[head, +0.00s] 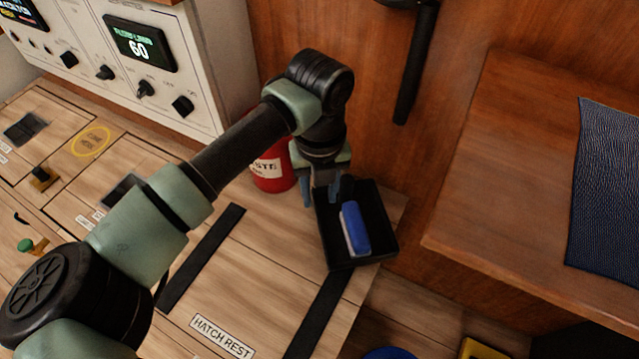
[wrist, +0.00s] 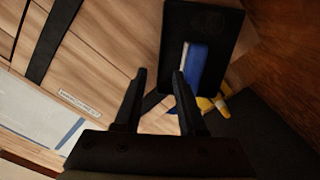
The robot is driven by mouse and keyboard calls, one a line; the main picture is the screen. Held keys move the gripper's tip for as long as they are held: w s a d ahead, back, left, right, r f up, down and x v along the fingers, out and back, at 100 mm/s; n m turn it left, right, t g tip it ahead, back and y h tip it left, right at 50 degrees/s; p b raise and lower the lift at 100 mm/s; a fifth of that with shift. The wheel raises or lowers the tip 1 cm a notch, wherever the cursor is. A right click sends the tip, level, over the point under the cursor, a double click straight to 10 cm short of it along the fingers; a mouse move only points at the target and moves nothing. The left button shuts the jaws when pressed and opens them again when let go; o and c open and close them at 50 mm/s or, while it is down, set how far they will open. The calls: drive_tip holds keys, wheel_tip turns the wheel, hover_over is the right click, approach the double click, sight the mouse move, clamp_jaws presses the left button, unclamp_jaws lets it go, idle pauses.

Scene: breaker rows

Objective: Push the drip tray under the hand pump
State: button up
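The black drip tray (head: 377,243) lies on the wooden surface near its right edge, with a blue and white block (head: 356,228) in it. The tray (wrist: 215,22) and the block (wrist: 196,68) also show in the wrist view. My gripper (head: 326,195) is over the tray's far left part, its fingers apart and nothing between them. In the wrist view my gripper (wrist: 160,74) is open, with the right fingertip overlapping the tray's lower left edge; contact cannot be told. A black bar (head: 415,65) on the wood wall may be the hand pump's handle; no pump is clearly seen.
A red canister (head: 272,170) stands behind my wrist, left of the tray. Dark strips (head: 203,258) and a HATCH REST label mark the surface. A wooden bench (head: 470,210) with a dark blue mat (head: 605,190) rises at right. Yellow items (head: 480,349) lie lower down.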

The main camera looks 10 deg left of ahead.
sight(319, 225)
wheel_tip(319, 225, down, 10)
drive_tip(key=b, duration=0.4)
drive_tip(key=shift+r, duration=0.1)
clamp_jaws()
idle(1.2)
